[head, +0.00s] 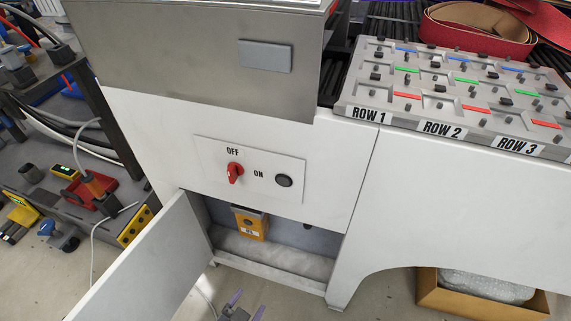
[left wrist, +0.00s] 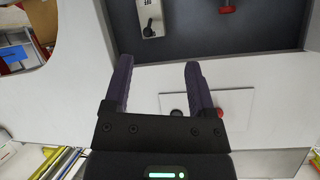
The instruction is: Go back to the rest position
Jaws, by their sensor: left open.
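My left gripper (head: 246,305) shows at the bottom edge of the head view, in front of the open cabinet, with its two purple fingers apart and nothing between them. In the left wrist view the same gripper (left wrist: 158,65) has its dark fingers spread and empty over the white cabinet face. The control panel (left wrist: 240,100) with a red knob (left wrist: 220,112) and a round dark button (left wrist: 178,113) shows beyond the fingers. My right gripper is in neither view.
The white cabinet door (head: 150,265) stands open at the lower left. A yellow box (head: 250,223) is inside the compartment. The fixture tray (head: 450,95) with labelled rows is at upper right. A cardboard box (head: 440,297) lies under the table. A cluttered bench (head: 75,225) stands left.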

